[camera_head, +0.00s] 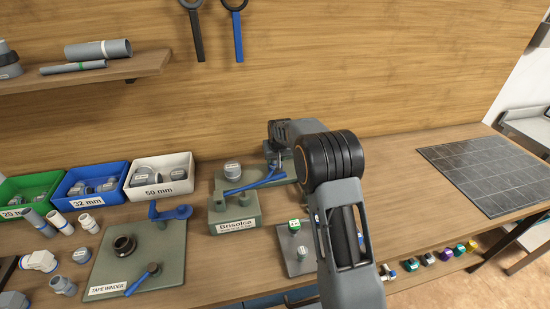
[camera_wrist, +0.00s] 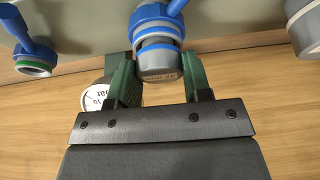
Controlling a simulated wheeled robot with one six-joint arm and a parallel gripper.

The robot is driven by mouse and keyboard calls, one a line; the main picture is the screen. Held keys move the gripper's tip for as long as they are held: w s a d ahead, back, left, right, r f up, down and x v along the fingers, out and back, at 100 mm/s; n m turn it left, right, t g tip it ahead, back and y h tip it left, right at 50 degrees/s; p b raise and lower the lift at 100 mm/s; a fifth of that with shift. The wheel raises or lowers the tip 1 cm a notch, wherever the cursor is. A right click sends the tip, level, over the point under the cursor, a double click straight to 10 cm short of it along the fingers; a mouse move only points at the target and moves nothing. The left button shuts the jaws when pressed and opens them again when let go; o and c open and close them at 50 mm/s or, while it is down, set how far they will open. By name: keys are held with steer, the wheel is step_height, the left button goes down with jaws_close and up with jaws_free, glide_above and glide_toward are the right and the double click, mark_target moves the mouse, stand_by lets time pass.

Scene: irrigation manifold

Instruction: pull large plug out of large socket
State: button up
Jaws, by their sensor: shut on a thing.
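In the wrist view, a grey plug (camera_wrist: 158,58) with blue bands and small print on its end face sits between the green fingers of my gripper (camera_wrist: 160,78). The gripper is shut on it. In the head view, my arm hides the gripper fingers and the held plug. The green-grey Brisolca block (camera_head: 234,210) stands left of my arm, with a grey cap (camera_head: 232,168) and a blue lever (camera_head: 255,183).
A white-faced gauge (camera_wrist: 95,98), a blue fitting with a green ring (camera_wrist: 35,62) and a grey cylinder (camera_wrist: 304,28) lie near my fingers. The tape winder plate (camera_head: 100,270), several bins and loose fittings fill the left. The bench before the dark tile mat (camera_head: 490,170) is clear.

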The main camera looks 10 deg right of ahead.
steer(key=shift+r, duration=0.2)
steer(key=shift+r+p, duration=0.45)
steer(key=shift+r, duration=0.3)
steer(key=shift+r, duration=0.15)
steer(key=shift+r+p, duration=0.6)
steer(key=shift+r, duration=0.25)
steer(key=shift+r, duration=0.25)
steer(key=shift+r+p, duration=0.55)
steer(key=shift+r, duration=0.2)
steer(key=shift+r, duration=0.15)
stand_by(0.3)
